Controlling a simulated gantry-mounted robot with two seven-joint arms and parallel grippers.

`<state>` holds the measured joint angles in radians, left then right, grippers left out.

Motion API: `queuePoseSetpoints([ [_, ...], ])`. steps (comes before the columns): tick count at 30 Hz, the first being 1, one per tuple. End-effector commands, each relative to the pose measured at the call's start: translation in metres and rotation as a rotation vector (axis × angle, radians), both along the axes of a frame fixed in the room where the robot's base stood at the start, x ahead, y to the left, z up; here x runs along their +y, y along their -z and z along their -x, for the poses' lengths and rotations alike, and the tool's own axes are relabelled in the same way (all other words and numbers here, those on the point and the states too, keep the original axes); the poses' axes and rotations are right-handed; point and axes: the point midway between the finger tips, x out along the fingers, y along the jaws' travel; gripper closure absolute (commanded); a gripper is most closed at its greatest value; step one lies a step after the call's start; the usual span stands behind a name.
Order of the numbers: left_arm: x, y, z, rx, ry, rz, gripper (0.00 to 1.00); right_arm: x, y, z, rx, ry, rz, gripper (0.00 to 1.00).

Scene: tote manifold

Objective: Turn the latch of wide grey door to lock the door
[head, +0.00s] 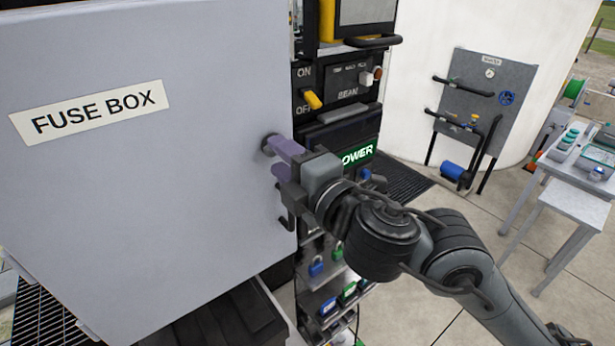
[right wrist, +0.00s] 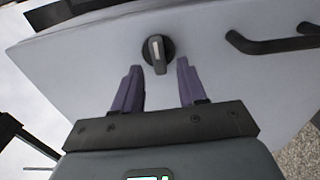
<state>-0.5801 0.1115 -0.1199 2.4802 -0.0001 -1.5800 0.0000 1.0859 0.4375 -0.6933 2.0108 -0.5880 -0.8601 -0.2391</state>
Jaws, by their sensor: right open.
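The wide grey door (head: 150,190), labelled FUSE BOX, fills the left of the head view; its face also shows in the right wrist view (right wrist: 215,60). The latch (right wrist: 158,52) is a dark round knob with a raised grip and a light mark, set in the door. In the head view the latch (head: 268,144) is partly hidden by the purple fingers. My right gripper (head: 282,160) is at the door's right edge. In the right wrist view its fingers (right wrist: 157,88) are open, one on each side below the latch, with nothing between them. My left gripper is not in view.
A dark bent handle (right wrist: 270,42) is on the door right of the latch. A black control panel (head: 345,85) with a yellow switch stands behind the door's right edge. Open floor (head: 420,300) lies to the right, with a grey table (head: 575,165).

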Motion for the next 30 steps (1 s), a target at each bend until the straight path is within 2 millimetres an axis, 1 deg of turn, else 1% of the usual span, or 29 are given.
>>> queuePoseSetpoints([
  [9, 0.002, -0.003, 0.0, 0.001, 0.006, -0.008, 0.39, -0.029, -0.001, 0.045, -0.004, 0.001, 0.002, 0.58],
  [15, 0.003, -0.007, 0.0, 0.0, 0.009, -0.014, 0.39, -0.043, -0.001, 0.069, -0.003, 0.0, 0.003, 0.58],
  [21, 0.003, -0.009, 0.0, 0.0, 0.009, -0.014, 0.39, -0.05, 0.0, 0.08, -0.002, 0.0, 0.002, 0.58],
  [30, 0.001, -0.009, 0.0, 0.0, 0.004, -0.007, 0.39, -0.051, 0.0, 0.081, -0.001, 0.0, 0.002, 0.58],
])
